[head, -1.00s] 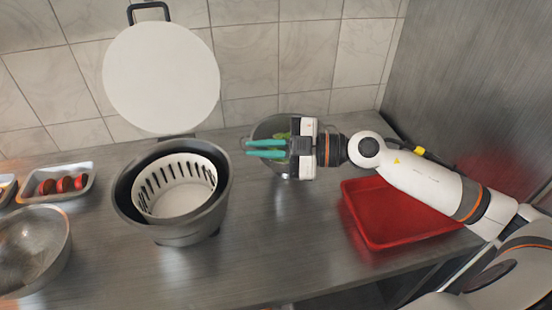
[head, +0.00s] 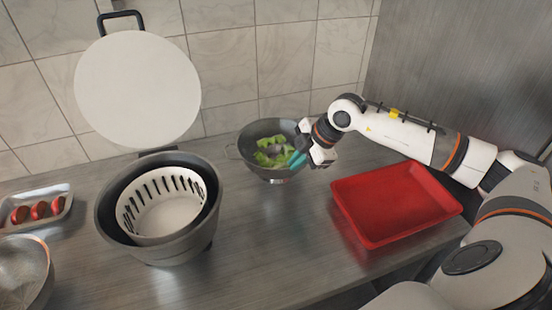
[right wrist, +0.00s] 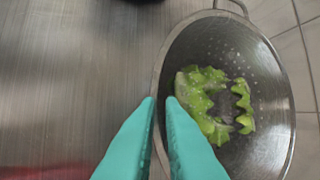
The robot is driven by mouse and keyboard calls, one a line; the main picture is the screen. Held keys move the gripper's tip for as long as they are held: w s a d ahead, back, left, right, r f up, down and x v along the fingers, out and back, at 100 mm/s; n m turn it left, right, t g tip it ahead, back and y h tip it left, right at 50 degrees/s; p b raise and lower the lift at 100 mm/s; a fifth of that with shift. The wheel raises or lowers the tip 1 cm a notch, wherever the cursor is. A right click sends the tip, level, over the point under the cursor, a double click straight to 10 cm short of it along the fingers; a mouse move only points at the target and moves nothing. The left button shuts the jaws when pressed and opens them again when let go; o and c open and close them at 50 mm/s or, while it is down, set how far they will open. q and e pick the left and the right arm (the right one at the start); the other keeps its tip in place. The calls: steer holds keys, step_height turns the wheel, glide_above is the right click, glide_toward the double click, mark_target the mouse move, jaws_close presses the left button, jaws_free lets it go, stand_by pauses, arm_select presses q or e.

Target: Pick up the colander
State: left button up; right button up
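The colander (head: 268,173) is a perforated metal bowl with wire handles, upright on the counter near the wall, with green lettuce (head: 272,155) inside. My right gripper (head: 296,160) has teal fingers and is at the colander's right rim. In the right wrist view the colander (right wrist: 255,65) fills the right side, and its rim passes between the fingertips of my right gripper (right wrist: 161,101). A narrow gap shows between the fingers, and they look open around the rim. My left gripper is not in view.
A dark round pot (head: 187,252) with a white slotted basket (head: 165,215) and raised round lid (head: 138,90) stands left of the colander. A red tray (head: 395,205) lies to the right. A metal bowl (head: 25,270) and small tray (head: 62,205) are far left.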

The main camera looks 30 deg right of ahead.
mark_target(286, 170)
steer(key=p+x, duration=0.2)
steer(key=x, duration=0.2)
steer(key=shift+w+a+f, duration=0.15)
steer(key=shift+w, duration=0.05)
steer(key=shift+w+a+f, duration=0.1)
steer(key=shift+f, duration=0.2)
jaws_close()
steer(key=shift+r, duration=0.15)
stand_by(1.0)
